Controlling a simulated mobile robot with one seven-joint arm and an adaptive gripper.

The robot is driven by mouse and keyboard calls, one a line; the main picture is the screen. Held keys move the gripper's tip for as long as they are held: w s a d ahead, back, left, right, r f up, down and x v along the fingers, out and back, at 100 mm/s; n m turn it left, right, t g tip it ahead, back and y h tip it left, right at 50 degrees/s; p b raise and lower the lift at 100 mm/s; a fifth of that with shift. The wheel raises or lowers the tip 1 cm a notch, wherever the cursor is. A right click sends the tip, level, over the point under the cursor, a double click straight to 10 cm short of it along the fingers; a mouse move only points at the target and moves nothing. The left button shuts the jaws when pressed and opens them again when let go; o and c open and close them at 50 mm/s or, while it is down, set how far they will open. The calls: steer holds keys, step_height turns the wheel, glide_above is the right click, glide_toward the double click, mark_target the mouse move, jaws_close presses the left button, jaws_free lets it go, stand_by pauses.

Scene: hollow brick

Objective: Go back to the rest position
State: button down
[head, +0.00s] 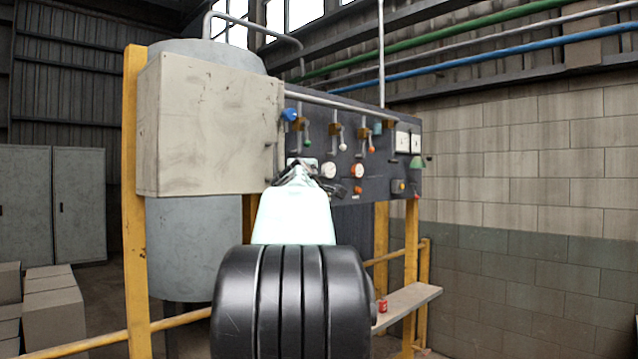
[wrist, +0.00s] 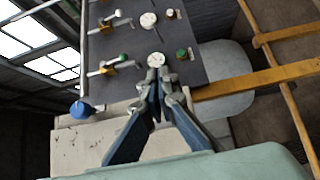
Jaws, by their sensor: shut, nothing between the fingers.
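My gripper (head: 300,168) is at the end of my raised arm, in front of the dark control panel (head: 342,110) in the head view. In the wrist view my gripper (wrist: 157,68) is shut and empty, its fingertips together close to a white round dial (wrist: 149,20) and another pale round part of the panel. I cannot tell whether the fingertips touch the panel. The panel carries several levers with coloured knobs, including a blue knob (head: 290,114) and a green knob (wrist: 182,54). My arm hides the lower left part of the panel.
A grey box (head: 205,125) on a yellow post (head: 137,250) stands left of the panel, before a large grey tank (head: 180,235). A shelf (head: 408,303) with a small red object (head: 382,305) is at lower right. Yellow rails run below. Blocks (head: 52,312) are stacked at left.

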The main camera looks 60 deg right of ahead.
steer(key=shift+s+a+p, duration=0.15)
steer(key=shift+s+p, duration=0.05)
steer(key=shift+s, duration=0.75)
steer(key=shift+s+a+p, duration=0.1)
steer(key=shift+s+p, duration=0.1)
steer(key=shift+s, duration=0.7)
steer(key=shift+w+a, duration=0.1)
